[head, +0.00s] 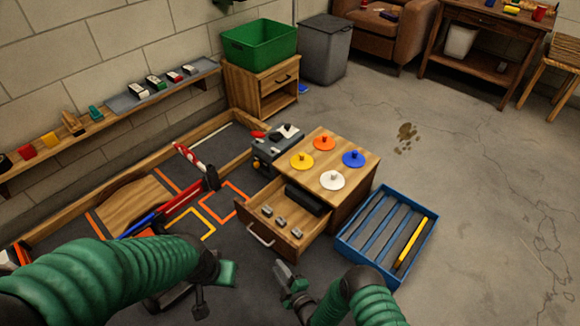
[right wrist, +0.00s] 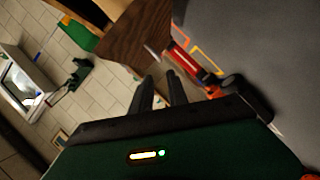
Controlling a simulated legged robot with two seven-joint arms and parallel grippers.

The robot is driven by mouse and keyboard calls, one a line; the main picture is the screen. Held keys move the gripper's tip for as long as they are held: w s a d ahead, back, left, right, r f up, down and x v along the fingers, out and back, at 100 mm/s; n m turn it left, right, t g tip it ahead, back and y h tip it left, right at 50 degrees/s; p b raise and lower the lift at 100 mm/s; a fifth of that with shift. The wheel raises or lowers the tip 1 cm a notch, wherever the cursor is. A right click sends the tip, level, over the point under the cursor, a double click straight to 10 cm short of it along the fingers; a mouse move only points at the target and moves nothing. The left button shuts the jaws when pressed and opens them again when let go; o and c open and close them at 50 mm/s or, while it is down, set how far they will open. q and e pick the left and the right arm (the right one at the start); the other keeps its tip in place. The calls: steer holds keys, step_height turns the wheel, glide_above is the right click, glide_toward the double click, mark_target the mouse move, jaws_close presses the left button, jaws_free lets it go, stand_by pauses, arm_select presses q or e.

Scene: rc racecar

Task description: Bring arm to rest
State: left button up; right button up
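My right arm comes in at the bottom of the head view, and its gripper (head: 283,274) is in front of the open drawer (head: 291,243), over the dark floor mat. In the right wrist view, the two dark fingers of this gripper (right wrist: 162,88) stand apart with nothing between them. My left arm, in ribbed green, fills the lower left of the head view. Its gripper (head: 202,300) points down over the dark mat, partly hidden by the wrist. I cannot tell whether its fingers are open or shut.
The wooden cabinet (head: 352,195) bears several coloured knobbed discs. A blue slatted crate (head: 345,248) stands right of it. A low-walled track area (head: 236,150) with a ramp lies left. Open concrete floor (head: 470,200) is clear at right.

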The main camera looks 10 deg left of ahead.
steer(key=w+d+r+m+g+h+p, duration=0.1)
steer(key=w+d+r+m, duration=0.1)
steer(key=w+d+r, duration=0.3)
steer(key=w+d+r+m+g+h+p, duration=0.1)
steer(key=w+r+m+g+h, duration=0.1)
steer(key=r, duration=0.4)
steer(key=s+d+r+m+g+h, duration=0.1)
steer(key=d+r+m+h, duration=0.25)
steer(key=d+r, duration=0.5)
steer(key=s+d+r+m+g+h+p, duration=0.1)
steer(key=s+d+r+m+g, duration=0.1)
steer(key=s+d+r+m, duration=0.45)
steer(key=s+d+r+m+g+h+p, duration=0.1)
steer(key=s+d+r+g+p, duration=0.15)
steer(key=s+r, duration=0.45)
steer(key=s+d+r+m+g+h+p, duration=0.1)
steer(key=s+d+r+m, duration=0.3)
steer(key=s, duration=0.6)
step_height(320, 180, up, 35)
steer(key=d+p, duration=0.1)
steer(key=p, duration=3.4)
steer(key=shift+w+p, duration=0.3)
steer(key=shift+w, duration=0.05)
